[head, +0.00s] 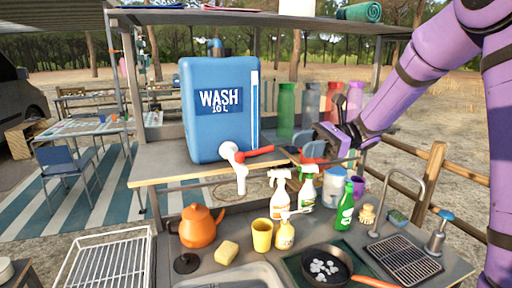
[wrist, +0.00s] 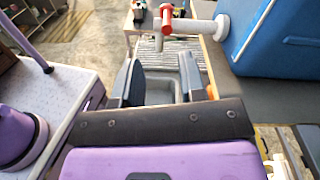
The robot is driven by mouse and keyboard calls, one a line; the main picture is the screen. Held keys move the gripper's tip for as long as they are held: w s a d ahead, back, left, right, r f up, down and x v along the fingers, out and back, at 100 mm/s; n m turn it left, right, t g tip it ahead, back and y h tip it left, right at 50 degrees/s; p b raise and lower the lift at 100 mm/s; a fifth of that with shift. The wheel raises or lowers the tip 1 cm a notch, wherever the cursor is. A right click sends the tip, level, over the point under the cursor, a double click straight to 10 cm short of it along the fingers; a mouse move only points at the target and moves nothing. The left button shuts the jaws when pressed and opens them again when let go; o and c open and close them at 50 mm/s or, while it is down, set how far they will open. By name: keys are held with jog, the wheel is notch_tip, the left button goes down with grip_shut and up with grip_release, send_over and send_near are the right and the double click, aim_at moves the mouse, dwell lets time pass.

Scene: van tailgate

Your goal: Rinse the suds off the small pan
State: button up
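The small pan (head: 340,256) stands at the front right of the counter, with white suds (head: 325,269) inside and an orange handle (head: 374,282) pointing right. The blue wash tank (head: 215,110) sits on the shelf. Its white tap (head: 236,165) has a red lever (head: 254,151) pointing right. The tap also shows in the wrist view (wrist: 190,27), with the red lever (wrist: 166,17) near the top edge. My gripper (head: 316,149) is right of the lever, apart from it. In the wrist view my gripper (wrist: 158,82) is open, with nothing between its fingers.
A grey basin (head: 232,277) shows partly at the bottom edge. Spray bottles (head: 279,194), a green bottle (head: 345,207), a yellow cup (head: 262,235) and an orange kettle (head: 198,226) stand on the counter. A wire rack (head: 108,264) is at left. A curved faucet (head: 400,185) stands at right.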

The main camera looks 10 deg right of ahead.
aim_at(264, 150)
jog(key=x, duration=1)
jog(key=shift+w+a+r, duration=0.1)
jog(key=shift+w+a, duration=0.25)
jog(key=shift+a, duration=0.05)
grip_shut()
